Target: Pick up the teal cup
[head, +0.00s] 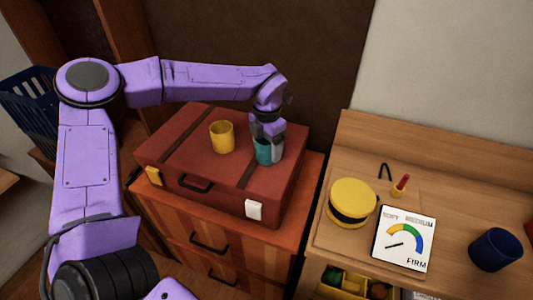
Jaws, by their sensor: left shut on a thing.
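The teal cup (263,156) is on or just above the top of a red-brown suitcase (205,170), towards its right side. My left gripper (268,141) comes down from above and is shut on the teal cup, with its fingers at the cup's upper part. The gripper hides part of the cup's rim. I cannot tell whether the cup's base touches the suitcase. My right gripper is not in view.
A yellow cup (222,137) stands on the suitcase, left of the teal cup. The suitcase lies on a striped wooden drawer cabinet (222,232). A desk at right holds a round yellow-and-black box (351,200), a gauge card (403,239) and a dark blue cup (495,249).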

